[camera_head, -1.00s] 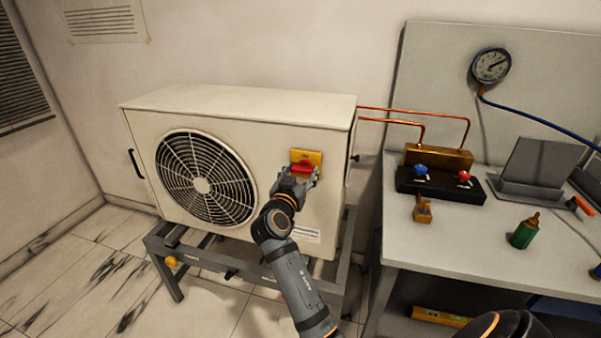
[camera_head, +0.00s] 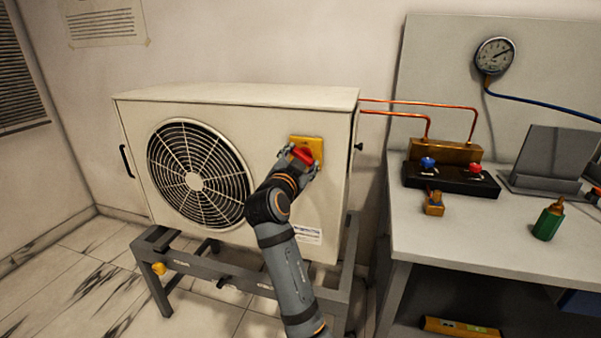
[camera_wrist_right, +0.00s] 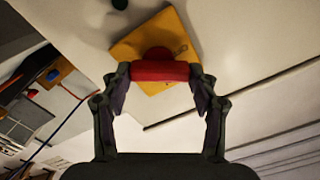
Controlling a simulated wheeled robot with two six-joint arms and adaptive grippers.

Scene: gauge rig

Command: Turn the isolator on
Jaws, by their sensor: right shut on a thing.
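The isolator is a yellow plate (camera_head: 314,144) with a red handle (camera_head: 303,154) on the front of the cream fan unit (camera_head: 270,125). My right gripper (camera_head: 300,161) is at the handle, its fingers on either side. In the right wrist view the red handle (camera_wrist_right: 160,72) lies between the two fingertips, and the gripper (camera_wrist_right: 158,78) is shut on it. The handle sits at a slant to the edges of the yellow plate (camera_wrist_right: 148,45). The gripper hides part of the handle in the head view. My left gripper is not in view.
The fan unit stands on a grey frame (camera_head: 215,277). To the right is a workbench (camera_head: 480,240) with a manifold with blue and red knobs (camera_head: 450,175), a green bottle (camera_head: 548,221) and a gauge (camera_head: 495,56) above. Copper pipes (camera_head: 420,103) run between unit and manifold.

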